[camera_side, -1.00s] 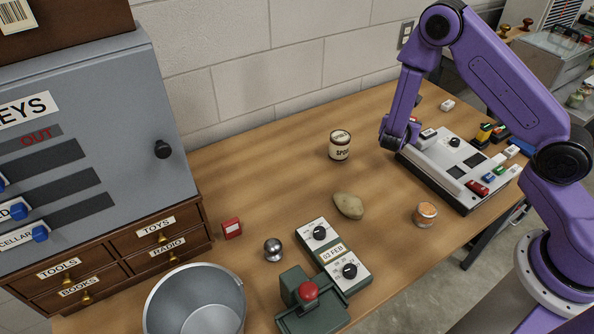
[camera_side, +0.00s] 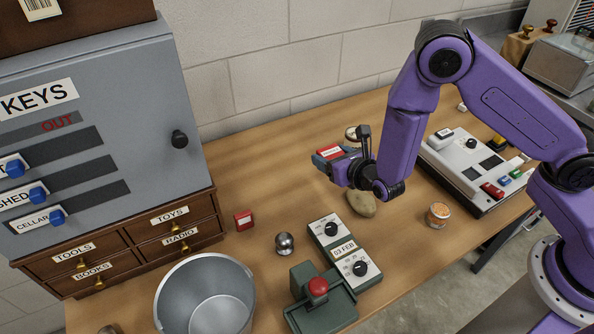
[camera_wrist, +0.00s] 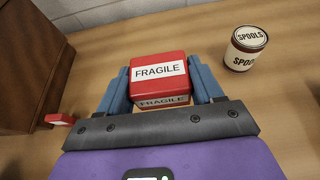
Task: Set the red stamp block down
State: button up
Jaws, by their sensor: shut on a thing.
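The red stamp block (camera_side: 330,152) has a white FRAGILE label, readable in the wrist view (camera_wrist: 158,70). My gripper (camera_side: 338,163) is shut on it, with a blue finger on each side of the block in the wrist view (camera_wrist: 162,92). In the side view the block appears held above the wooden table (camera_side: 285,170), with no visible contact below. The block's underside is hidden.
A SPOOLS can (camera_wrist: 246,48) stands right of the block in the wrist view. A potato-like object (camera_side: 361,204) lies under my gripper. A small red block (camera_side: 243,220), a metal ball (camera_side: 284,243) and a bucket (camera_side: 205,295) stand left.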

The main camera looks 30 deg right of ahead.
jog(key=w+a+f, duration=0.2)
jog(key=w+f, duration=0.1)
jog(key=w, duration=0.3)
send_over(298, 177)
notch_tip(298, 177, down, 5)
jog(key=shift+s+f, duration=0.1)
jog(key=shift+w+f, duration=0.15)
jog(key=shift+f, duration=0.8)
jog(key=shift+w+f, duration=0.1)
jog(key=shift+f, duration=0.8)
jog(key=shift+f, duration=0.15)
jog(key=o, duration=1.1)
jog(key=shift+s+r, duration=0.1)
jog(key=shift+r, duration=0.1)
jog(key=v, duration=1.1)
jog(key=shift+s+r, duration=0.2)
jog(key=shift+s, duration=0.15)
